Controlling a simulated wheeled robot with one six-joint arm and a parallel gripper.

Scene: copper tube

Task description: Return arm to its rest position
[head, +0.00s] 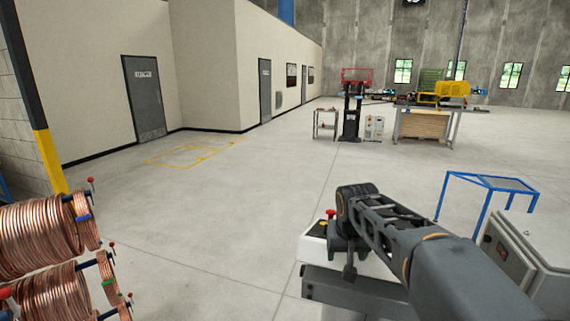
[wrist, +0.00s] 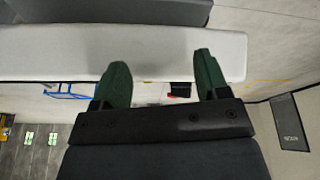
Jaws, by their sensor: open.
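My arm is folded over my own base at the lower right of the head view. In that view the gripper's fingers are not clearly visible. In the wrist view, my gripper (wrist: 163,80) shows two green fingers spread apart, open, with nothing between them. A pale slab-like surface, likely part of my own body, lies behind the fingertips. Copper tube coils (head: 40,240) sit on rack bars at the lower left of the head view, well apart from my arm.
A blue metal frame (head: 487,182) and a grey electrical cabinet (head: 507,250) stand close to my arm on the right. A workbench (head: 425,108) with yellow equipment is farther back. A yellow-black post (head: 50,160) rises at left. The middle floor (head: 240,200) is clear.

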